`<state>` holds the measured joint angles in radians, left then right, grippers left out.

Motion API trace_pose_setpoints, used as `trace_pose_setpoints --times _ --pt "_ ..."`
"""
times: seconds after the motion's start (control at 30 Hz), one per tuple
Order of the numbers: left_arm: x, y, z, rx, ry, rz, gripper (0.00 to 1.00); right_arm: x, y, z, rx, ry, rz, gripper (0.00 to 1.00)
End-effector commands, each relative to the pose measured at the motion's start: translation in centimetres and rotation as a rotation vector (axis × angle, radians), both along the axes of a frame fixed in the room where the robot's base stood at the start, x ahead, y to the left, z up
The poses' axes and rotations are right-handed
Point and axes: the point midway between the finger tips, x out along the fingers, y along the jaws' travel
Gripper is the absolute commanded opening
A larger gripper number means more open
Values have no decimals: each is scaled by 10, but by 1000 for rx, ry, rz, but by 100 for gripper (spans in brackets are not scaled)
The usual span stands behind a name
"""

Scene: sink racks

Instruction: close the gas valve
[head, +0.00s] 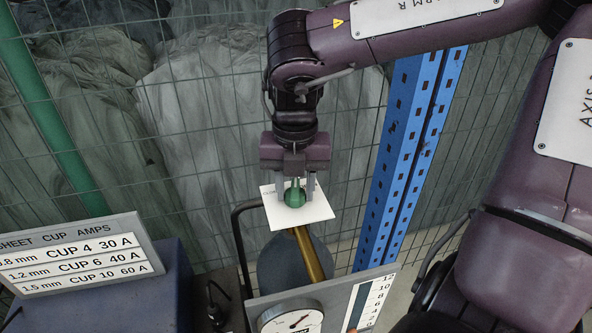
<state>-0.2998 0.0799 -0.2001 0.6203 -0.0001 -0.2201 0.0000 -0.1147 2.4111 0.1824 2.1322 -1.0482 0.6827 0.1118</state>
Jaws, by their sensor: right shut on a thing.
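The gas valve shows as a round green knob (295,198) in the middle of the head view. A tilted white square plate (315,210) lies around or just under it. A brass-coloured tube (308,256) runs down from the plate. My right gripper (296,193) reaches down from above, with one finger on each side of the green knob, and is shut on it. The fingers hide the knob's sides, so I cannot tell how far it is turned. My left gripper is not in view.
A wire mesh fence (215,110) stands behind, with a blue perforated post (412,140) right of the valve. A bent black handle (238,225) rises close left. A panel with a round gauge (292,319) stands in front. A "SHEET CUP AMPS" sign (75,262) is at lower left.

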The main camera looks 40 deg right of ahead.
Motion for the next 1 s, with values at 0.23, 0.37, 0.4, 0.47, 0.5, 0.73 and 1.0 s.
trace_pose_setpoints --times 0.23,0.37,0.4,0.47,0.5,0.73,1.0 --pt "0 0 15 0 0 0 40 0 0 3 -1 0 266 9" --pt "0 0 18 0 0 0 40 0 0 2 -1 -1 380 9" --pt "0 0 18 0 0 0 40 0 0 1 -1 -1 398 9" --pt "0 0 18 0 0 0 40 0 0 1 -1 -1 413 9" --pt "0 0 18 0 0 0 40 0 0 1 0 -2 415 9" --pt "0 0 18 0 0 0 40 1 0 0 -1 -2 413 40" --pt "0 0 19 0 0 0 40 0 0 2 -1 -1 411 40"
